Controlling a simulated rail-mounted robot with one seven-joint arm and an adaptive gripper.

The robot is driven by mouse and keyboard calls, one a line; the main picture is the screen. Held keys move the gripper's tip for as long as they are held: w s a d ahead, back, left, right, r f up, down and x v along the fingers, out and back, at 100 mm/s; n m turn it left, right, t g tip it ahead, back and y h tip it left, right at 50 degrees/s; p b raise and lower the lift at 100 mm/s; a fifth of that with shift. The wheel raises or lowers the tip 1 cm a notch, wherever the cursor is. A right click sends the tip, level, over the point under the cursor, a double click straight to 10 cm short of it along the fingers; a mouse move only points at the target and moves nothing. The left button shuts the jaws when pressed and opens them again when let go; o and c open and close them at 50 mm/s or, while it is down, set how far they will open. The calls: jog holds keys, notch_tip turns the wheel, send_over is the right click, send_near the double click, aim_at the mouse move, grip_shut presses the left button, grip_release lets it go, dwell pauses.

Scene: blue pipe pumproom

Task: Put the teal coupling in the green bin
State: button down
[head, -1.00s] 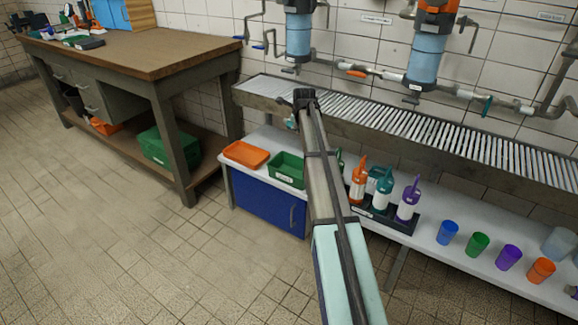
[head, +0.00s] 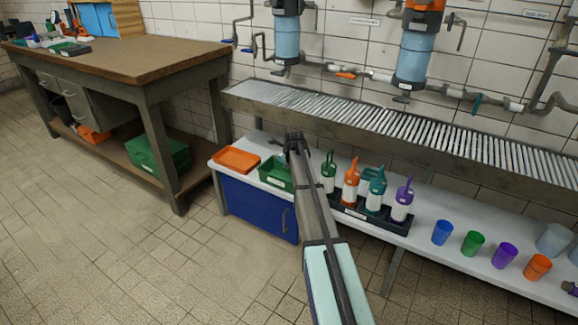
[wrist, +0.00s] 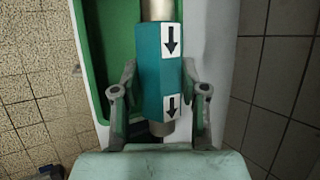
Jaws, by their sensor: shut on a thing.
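The teal coupling (wrist: 154,75) is a faceted teal sleeve with white arrow labels and pale pipe ends. In the wrist view it lies lengthwise between the fingers of my gripper (wrist: 160,92), which is shut on it. The green bin (head: 270,180) stands on the white bench in the head view, and my gripper (head: 298,140) is at its right rear, hiding part of it. In the wrist view the green bin (wrist: 87,65) lies beneath and left of the coupling, which overlaps its right side.
An orange tray (head: 236,159) sits left of the bin. A black caddy (head: 362,218) with several coloured bottles stands to the right, then several cups. A metal grating ledge (head: 400,126) and blue-bodied pipework run along the wall behind.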

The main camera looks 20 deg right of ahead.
jog(key=shift+f, duration=0.9)
jog(key=shift+f, duration=0.6)
jog(key=c, duration=0.6)
grip_release()
jog(key=shift+r, duration=0.1)
jog(key=shift+r, duration=0.25)
jog(key=p+v, duration=0.2)
jog(key=v, duration=1)
jog(key=shift+s+r, duration=0.1)
jog(key=shift+r, duration=0.15)
